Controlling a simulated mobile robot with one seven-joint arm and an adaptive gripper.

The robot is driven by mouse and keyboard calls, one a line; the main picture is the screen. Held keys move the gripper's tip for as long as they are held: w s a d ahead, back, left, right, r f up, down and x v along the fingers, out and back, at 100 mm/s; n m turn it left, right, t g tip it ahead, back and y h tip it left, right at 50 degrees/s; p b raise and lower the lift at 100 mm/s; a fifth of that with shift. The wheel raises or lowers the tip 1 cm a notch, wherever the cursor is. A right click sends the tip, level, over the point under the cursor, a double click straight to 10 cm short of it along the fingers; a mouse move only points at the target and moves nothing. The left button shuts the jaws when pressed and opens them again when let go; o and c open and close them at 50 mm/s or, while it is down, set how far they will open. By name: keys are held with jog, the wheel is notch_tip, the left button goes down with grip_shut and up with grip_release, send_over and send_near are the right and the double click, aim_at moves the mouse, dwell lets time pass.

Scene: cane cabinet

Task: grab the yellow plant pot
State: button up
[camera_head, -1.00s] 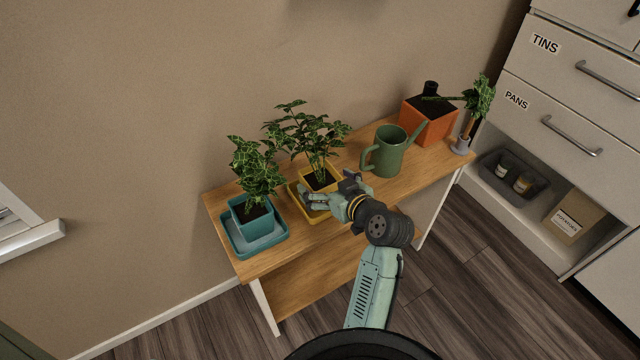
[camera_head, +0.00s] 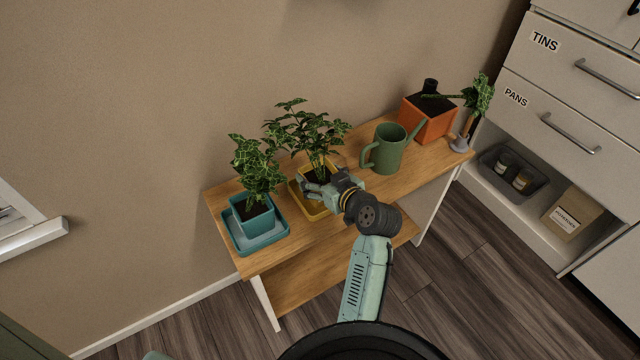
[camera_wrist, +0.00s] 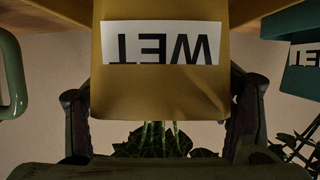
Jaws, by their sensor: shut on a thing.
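The yellow plant pot (camera_head: 306,171) stands at the yellow tray (camera_head: 313,212) on the wooden bench, with a leafy green plant (camera_head: 308,134) in it. In the wrist view the yellow pot (camera_wrist: 160,90) fills the middle, upside down in the picture, with a white "WET" label. My gripper (camera_head: 318,186) is at the front of the pot and hides much of it in the head view. In the wrist view its two fingers (camera_wrist: 160,120) lie on either side of the pot, shut on it. Whether the pot touches the tray is hidden.
A teal pot (camera_head: 252,222) in a teal tray (camera_head: 238,247) stands close on the left. The wall is behind.

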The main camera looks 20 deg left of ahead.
jog(key=shift+r, duration=0.1)
jog(key=c, duration=0.9)
jog(key=shift+r, duration=0.1)
